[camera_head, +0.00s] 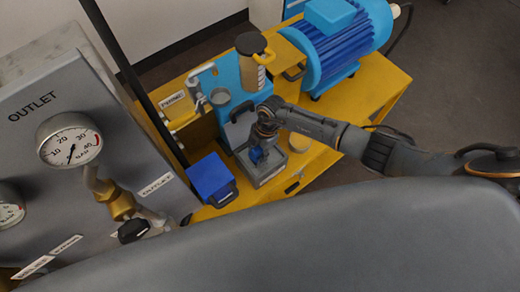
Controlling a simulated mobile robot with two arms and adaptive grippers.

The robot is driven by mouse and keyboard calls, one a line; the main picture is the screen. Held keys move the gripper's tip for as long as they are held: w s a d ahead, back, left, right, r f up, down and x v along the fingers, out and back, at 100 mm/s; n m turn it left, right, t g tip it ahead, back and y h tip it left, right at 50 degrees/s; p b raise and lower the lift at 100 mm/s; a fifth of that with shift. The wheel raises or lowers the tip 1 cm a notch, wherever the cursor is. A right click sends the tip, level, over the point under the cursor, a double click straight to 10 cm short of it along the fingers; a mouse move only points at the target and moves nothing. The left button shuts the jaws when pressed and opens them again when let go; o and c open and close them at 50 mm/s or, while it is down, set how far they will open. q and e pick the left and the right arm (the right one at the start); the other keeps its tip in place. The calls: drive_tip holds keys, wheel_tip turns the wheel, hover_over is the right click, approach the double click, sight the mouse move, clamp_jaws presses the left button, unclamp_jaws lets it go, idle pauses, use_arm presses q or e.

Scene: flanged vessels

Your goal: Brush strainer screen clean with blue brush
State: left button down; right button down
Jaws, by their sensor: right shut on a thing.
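My right gripper (260,145) reaches in from the right and points down over a small grey open box (268,180) on the yellow bench. It is shut on a small blue thing (258,155), probably the blue brush, mostly hidden by the fingers and the box. A pale cylinder with a dark round cap and yellow handle (252,68), which looks like the strainer screen, stands upright at the blue stand behind. The gripper is in front of it and apart from it. Dirt on the screen is too small to tell. My left gripper is not in view.
A blue box (211,178) stands left of the grey box. A blue motor (340,45) fills the back right of the yellow bench (375,90). A grey panel with a gauge (70,142) is at the left. A pale round thing (299,143) sits under my right arm.

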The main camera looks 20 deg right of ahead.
drive_tip(key=shift+s+a, duration=0.2)
drive_tip(key=shift+a, duration=0.3)
drive_tip(key=shift+s+a, duration=0.15)
drive_tip(key=shift+a, duration=0.3)
drive_tip(key=shift+d+f, duration=0.1)
drive_tip(key=shift+w+d, duration=0.3)
drive_tip(key=shift+d, duration=0.45)
drive_tip(key=shift+w+d, duration=0.25)
drive_tip(key=shift+d, duration=0.45)
drive_tip(key=shift+w+d+b, duration=0.15)
drive_tip(key=shift+w+d, duration=0.1)
drive_tip(key=shift+d, duration=0.4)
drive_tip(key=shift+w+d+b, duration=0.15)
drive_tip(key=shift+w+d, duration=0.05)
drive_tip(key=shift+d, duration=0.4)
